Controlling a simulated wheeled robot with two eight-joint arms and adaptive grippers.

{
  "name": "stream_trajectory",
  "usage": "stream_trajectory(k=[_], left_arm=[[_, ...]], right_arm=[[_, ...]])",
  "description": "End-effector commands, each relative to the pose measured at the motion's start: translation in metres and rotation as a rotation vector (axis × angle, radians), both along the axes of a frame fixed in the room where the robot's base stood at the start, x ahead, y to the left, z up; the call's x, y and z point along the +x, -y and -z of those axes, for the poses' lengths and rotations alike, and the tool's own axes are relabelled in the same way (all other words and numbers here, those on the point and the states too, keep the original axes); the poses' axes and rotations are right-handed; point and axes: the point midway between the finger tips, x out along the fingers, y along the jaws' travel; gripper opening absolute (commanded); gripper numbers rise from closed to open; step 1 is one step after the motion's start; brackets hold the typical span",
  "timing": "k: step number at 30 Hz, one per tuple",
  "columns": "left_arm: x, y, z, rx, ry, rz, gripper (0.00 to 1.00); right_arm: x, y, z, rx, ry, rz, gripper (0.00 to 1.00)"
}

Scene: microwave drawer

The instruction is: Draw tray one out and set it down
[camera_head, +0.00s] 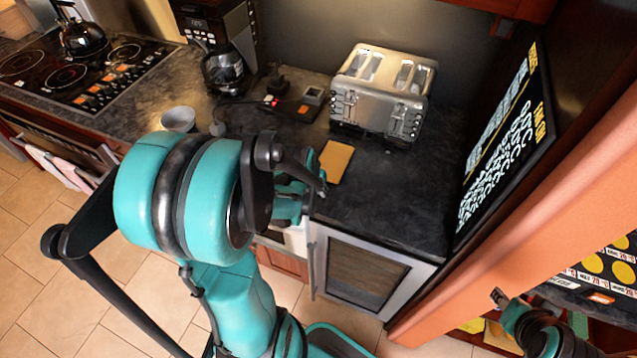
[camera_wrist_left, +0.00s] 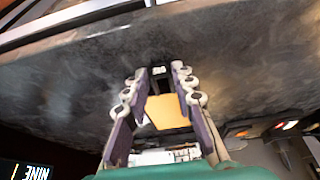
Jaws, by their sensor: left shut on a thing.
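My left gripper (camera_head: 318,185) is at the counter's front edge, just above the top left corner of the microwave (camera_head: 365,270). In the left wrist view my left gripper (camera_wrist_left: 159,70) has its fingers close together, with a small pale thing (camera_wrist_left: 159,71) between the tips; I cannot tell what it is. The microwave's upright handle (camera_head: 311,265) is below the gripper. I cannot identify tray one in either view. A pale panel (camera_head: 295,238) shows partly behind my arm. My right gripper (camera_head: 502,300) is at the lower right, apparently empty; its jaw gap is unclear.
A yellow board (camera_head: 337,161) lies flat on the dark counter (camera_head: 395,205) beside my left gripper. The counter's right front is clear. An orange panel (camera_head: 520,220) borders the right side.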

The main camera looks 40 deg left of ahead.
Motion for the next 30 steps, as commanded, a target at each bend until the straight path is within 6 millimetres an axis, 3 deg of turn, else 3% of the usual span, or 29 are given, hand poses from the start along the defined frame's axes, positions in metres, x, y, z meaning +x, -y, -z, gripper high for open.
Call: stream_trajectory(k=[21,30], left_arm=[[-0.050,0.012,0.000,0.001,0.000,-0.001,0.00],[-0.053,0.013,0.000,0.000,0.000,0.000,0.00]], right_arm=[[0.000,0.000,-0.005,0.000,0.000,0.000,0.40],[0.000,0.000,-0.005,0.000,0.000,0.000,0.40]])
